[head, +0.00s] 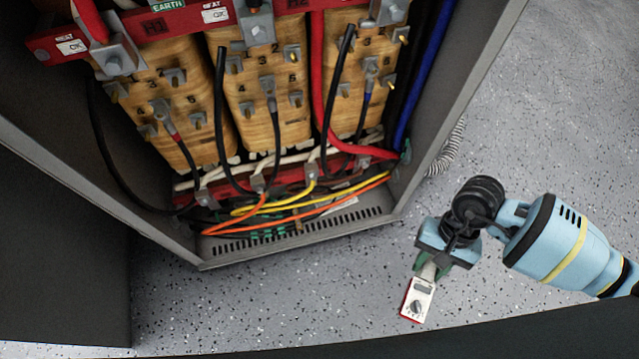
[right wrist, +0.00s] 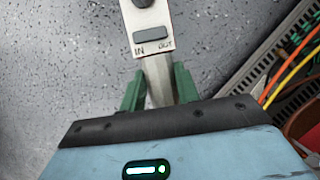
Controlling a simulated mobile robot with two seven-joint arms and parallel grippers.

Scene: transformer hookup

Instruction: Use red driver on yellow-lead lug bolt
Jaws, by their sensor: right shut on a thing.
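My right gripper (head: 432,268) is shut on the grey shaft of a small tool with a white face and red edge (head: 417,300). I take this tool for the red driver. The right wrist view shows its white face (right wrist: 152,22) with a grey switch marked IN and OUT, and green fingers (right wrist: 158,88) on either side of the shaft. The gripper is outside the cabinet, to the right of it, over the floor. The yellow lead (head: 292,203) lies low in the cabinet and rises to a grey lug (head: 311,170). Its bolt is too small to make out.
The grey open cabinet (head: 300,236) holds wooden coil blocks (head: 262,110) with numbered terminals. Black, red, blue and orange (head: 340,194) cables cross its lower part. The cabinet's right wall (head: 455,100) stands between my gripper and the terminals.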

